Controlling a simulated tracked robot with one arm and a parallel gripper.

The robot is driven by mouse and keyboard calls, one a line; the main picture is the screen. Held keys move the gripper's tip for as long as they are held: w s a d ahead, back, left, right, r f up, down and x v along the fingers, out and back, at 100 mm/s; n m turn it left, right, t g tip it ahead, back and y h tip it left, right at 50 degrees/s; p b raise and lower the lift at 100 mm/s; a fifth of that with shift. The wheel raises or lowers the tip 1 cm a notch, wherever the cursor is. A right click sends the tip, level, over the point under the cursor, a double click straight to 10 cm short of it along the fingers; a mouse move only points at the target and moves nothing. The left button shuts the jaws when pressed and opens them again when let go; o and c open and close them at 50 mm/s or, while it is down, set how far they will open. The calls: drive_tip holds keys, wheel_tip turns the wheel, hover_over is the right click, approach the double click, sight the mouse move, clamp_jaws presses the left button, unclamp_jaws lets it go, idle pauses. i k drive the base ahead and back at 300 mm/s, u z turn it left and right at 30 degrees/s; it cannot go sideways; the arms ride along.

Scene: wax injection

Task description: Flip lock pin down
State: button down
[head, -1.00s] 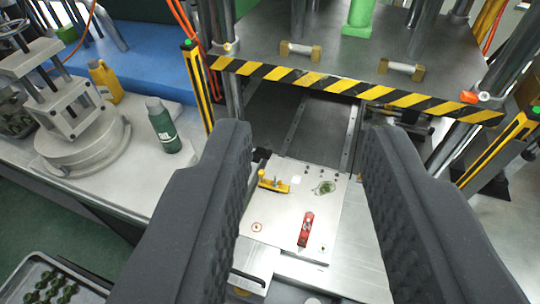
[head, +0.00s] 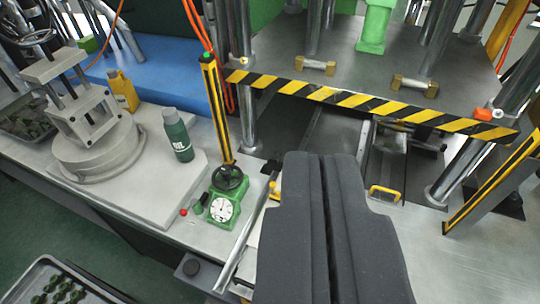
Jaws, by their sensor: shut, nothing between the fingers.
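My gripper (head: 320,165) is shut and empty, its two dark grey padded fingers pressed together in the lower middle of the head view. The fingers cover most of the mold plate, including its red part. A bit of the yellow part (head: 275,188) shows just left of the fingertips. I cannot tell which part is the lock pin, or whether the fingers touch anything.
A press with a black-and-yellow striped edge (head: 345,97) stands ahead. A yellow handle (head: 384,192) lies right of the fingers. A green dial gauge (head: 222,208) and a green bottle (head: 178,135) stand on the left bench. A tray (head: 45,270) is at lower left.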

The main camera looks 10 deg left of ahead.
sight(278, 154)
drive_tip(key=u, duration=0.45)
drive_tip(key=k, duration=1.15)
drive_tip(key=u, duration=0.4)
drive_tip(key=i, duration=1.5)
drive_tip(key=z, duration=0.75)
drive_tip(key=i, duration=0.75)
drive_tip(key=z, duration=0.3)
